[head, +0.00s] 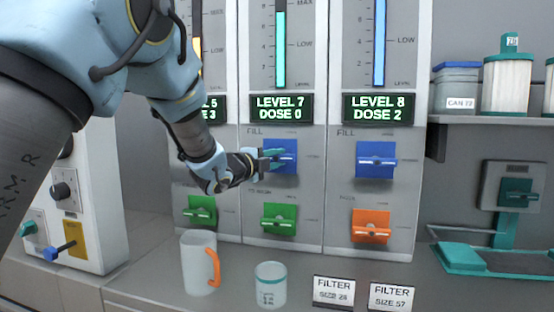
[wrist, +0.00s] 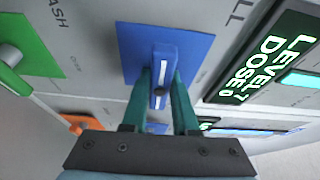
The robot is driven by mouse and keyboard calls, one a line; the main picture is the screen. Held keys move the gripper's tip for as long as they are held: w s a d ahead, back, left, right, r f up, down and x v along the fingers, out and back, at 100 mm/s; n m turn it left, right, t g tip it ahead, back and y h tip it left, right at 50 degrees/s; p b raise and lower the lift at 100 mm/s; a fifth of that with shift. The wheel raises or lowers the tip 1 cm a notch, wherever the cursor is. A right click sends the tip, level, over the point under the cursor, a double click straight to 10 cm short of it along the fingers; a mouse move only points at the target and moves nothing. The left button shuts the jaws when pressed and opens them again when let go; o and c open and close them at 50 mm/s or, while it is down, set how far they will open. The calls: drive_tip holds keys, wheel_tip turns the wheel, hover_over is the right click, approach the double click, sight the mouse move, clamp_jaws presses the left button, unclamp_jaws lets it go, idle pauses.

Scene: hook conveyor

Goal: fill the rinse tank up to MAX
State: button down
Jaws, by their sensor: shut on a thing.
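My gripper (head: 271,159) is shut on the blue FILL lever (head: 288,157) of the middle panel. In the wrist view the teal fingers (wrist: 161,88) stand on both sides of the lever (wrist: 159,66), in front of its blue plate (wrist: 197,45). The middle display (head: 279,107) reads LEVEL 7, DOSE 0. Above it, the teal column in the gauge (head: 280,50) reaches near the top, well above LOW and a little under the MAX label. A green lever (head: 278,221) sits lower on this panel. No readable label tells which tank is the rinse tank.
The right panel has a LEVEL 8, DOSE 2 display (head: 379,107), a blue lever (head: 376,160) and an orange lever (head: 371,227). A mug (head: 198,265), a jar (head: 270,286) and FILTER cards (head: 333,291) stand on the counter below. My arm partly covers the left panel.

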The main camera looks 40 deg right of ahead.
drive_tip(key=shift+f+b, duration=0.15)
drive_tip(key=shift+b, duration=0.2)
drive_tip(key=shift+f+n+b, duration=0.15)
drive_tip(key=shift+n+b, duration=0.45)
drive_tip(key=shift+b, duration=0.3)
drive_tip(key=n+h+b, duration=0.1)
drive_tip(key=n+b, duration=0.1)
drive_tip(key=b, duration=0.1)
drive_tip(key=shift+f+t+b, duration=0.1)
drive_tip(key=shift+t+b, duration=0.2)
drive_tip(key=shift+b, duration=0.05)
drive_tip(key=n+t+b, duration=0.1)
drive_tip(key=n+b, duration=0.2)
drive_tip(key=b, duration=0.1)
drive_tip(key=shift+h, duration=0.4)
drive_tip(key=shift+r+n+t+b, duration=0.25)
drive_tip(key=shift+n+t+b, duration=0.05)
drive_tip(key=shift+n+b, duration=0.75)
drive_tip(key=c, duration=0.7)
unclamp_jaws()
drive_tip(key=shift+r, duration=0.1)
drive_tip(key=shift+a, duration=0.1)
